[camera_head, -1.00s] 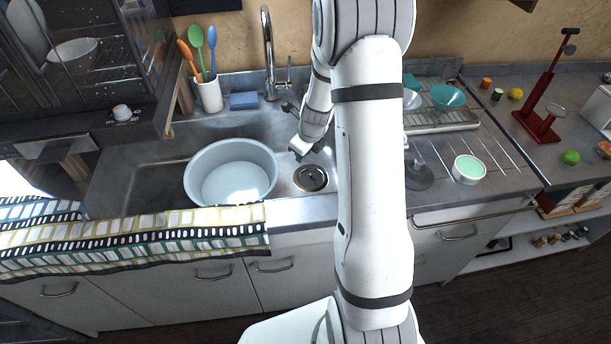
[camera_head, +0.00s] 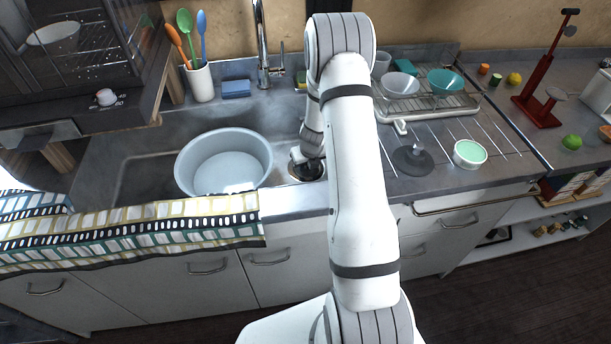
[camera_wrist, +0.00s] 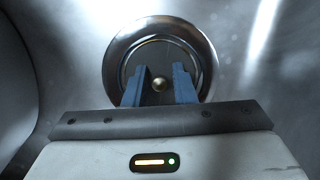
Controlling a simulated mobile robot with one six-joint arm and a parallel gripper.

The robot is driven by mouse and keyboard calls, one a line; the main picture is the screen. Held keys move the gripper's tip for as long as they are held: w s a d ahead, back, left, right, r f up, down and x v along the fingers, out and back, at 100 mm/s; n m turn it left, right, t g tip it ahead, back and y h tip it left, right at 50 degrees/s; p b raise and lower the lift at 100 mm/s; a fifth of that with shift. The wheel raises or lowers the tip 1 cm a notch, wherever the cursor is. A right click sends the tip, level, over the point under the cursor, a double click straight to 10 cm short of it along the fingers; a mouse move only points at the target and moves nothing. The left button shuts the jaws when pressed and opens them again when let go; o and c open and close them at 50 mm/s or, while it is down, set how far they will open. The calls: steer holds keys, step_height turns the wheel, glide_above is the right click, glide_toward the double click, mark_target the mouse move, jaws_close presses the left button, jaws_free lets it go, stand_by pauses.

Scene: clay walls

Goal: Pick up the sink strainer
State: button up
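The sink strainer is a round metal disc with a small brass-coloured knob, set in the drain ring (camera_wrist: 118,57). In the wrist view the strainer's knob (camera_wrist: 160,84) lies between the two blue fingers of my gripper (camera_wrist: 159,72). The fingers are spread apart, with a gap on each side of the knob. I cannot tell how high the fingertips are above the strainer. In the head view my gripper (camera_head: 304,157) is over the sink strainer (camera_head: 307,172) and hides part of it.
A grey basin (camera_head: 224,160) stands in the sink left of the strainer. A curved metal wall shows at the wrist view's left edge. A tall faucet (camera_head: 262,45) rises behind.

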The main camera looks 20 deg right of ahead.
steer(key=shift+c, duration=0.2)
jaws_close()
step_height(320, 180, up, 10)
steer(key=p, duration=0.5)
